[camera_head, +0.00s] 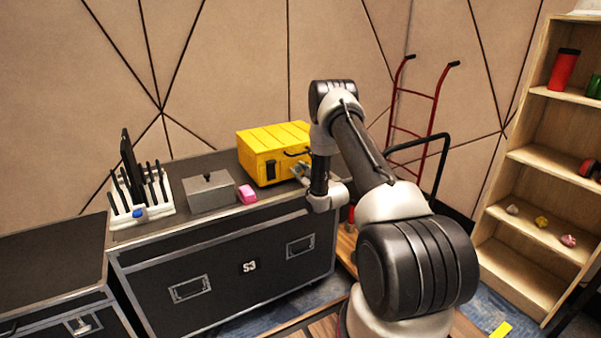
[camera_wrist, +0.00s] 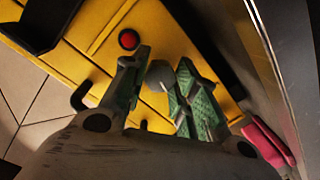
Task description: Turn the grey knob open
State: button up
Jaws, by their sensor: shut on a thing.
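The grey knob (camera_wrist: 160,75) shows in the wrist view as a small rounded grey piece on the front of the yellow case (camera_wrist: 72,62). My gripper (camera_wrist: 158,88) has its two green-padded fingers on either side of the knob and is shut on it. In the head view the yellow case (camera_head: 272,140) stands on the black flight case, and my gripper (camera_head: 301,172) is at its front right. The knob cannot be made out there. A red button (camera_wrist: 129,39) sits on the yellow case close to my left finger.
On the black flight case (camera_head: 215,275) also stand a grey lidded box (camera_head: 210,190), a pink block (camera_head: 247,194) and a white rack (camera_head: 140,212) with black upright pieces. A red hand truck (camera_head: 412,130) and a wooden shelf (camera_head: 530,155) are to the right.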

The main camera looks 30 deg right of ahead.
jog(key=shift+n, duration=1.5)
jog(key=o, duration=1)
jog(key=shift+s, duration=0.1)
jog(key=s, duration=1.2)
jog(key=shift+d+r, duration=0.2)
jog(key=shift+r, duration=0.15)
